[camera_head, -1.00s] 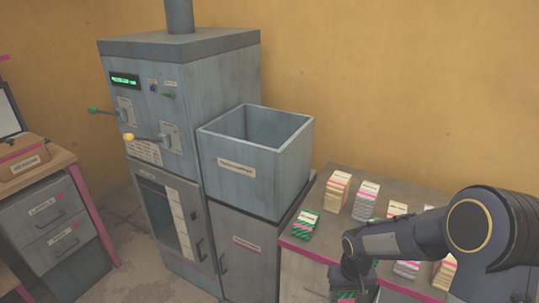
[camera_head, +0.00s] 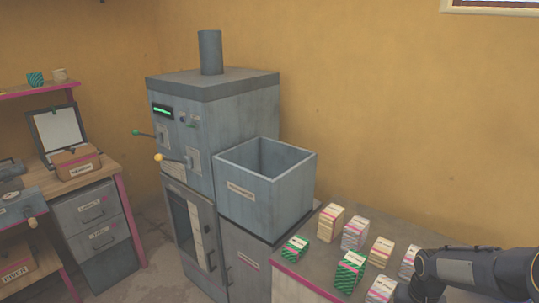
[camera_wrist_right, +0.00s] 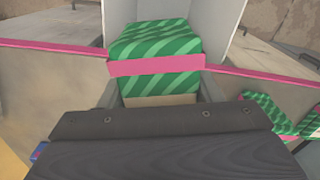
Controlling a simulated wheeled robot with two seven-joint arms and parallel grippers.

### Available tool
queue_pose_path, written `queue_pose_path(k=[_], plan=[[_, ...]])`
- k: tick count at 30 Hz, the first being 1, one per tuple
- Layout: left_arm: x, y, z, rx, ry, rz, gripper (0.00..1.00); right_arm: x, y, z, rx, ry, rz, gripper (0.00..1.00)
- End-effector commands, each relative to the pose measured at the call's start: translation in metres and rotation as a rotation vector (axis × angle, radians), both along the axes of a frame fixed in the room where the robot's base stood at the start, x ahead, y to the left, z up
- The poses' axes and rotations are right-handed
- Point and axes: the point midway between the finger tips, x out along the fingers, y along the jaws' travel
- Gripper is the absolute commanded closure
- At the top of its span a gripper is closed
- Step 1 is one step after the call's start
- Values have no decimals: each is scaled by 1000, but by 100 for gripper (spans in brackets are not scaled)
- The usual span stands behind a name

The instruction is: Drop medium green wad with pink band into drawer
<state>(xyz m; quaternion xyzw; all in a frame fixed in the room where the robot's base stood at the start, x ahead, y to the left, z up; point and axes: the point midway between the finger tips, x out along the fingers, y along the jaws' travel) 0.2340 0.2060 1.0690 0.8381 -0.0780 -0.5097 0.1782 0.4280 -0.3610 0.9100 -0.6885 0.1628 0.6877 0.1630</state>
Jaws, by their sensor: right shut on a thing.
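My right gripper (camera_wrist_right: 158,98) is shut on a green striped wad with a pink band (camera_wrist_right: 155,66). The wad stands out between the fingers in the right wrist view, its lower end hidden by the gripper. In the head view my right arm comes in at the lower right, and its gripper is below the frame. Grey drawers, an upper one (camera_head: 86,213) and a lower one (camera_head: 101,238), sit shut under the wooden desk at the left. I cannot tell which drawer is meant. My left gripper is not in view.
A grey press machine (camera_head: 232,110) with levers stands in the middle, an open bin (camera_head: 250,195) beside it. Several banded wads, including a small green one (camera_head: 294,248) and a larger green one (camera_head: 349,270), stand on the right table (camera_head: 300,272). Floor shows between desk and machine.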

Motion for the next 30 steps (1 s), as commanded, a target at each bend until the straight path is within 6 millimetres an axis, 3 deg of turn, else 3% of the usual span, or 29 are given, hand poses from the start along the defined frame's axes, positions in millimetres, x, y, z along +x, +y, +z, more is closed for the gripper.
queue_pose_path(k=[9, 20, 21, 27, 30], plan=[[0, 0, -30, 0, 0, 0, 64, 0, 1, -42, 0, 1, 1, 66], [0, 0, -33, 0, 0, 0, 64, 0, 1, -47, 0, 0, 1, 66], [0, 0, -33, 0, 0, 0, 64, 0, 1, -47, 0, 0, 1, 41], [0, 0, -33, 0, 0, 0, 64, 0, 1, -47, 0, 0, 1, 17], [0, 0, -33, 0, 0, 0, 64, 0, 0, -47, 0, 0, 1, 17]])
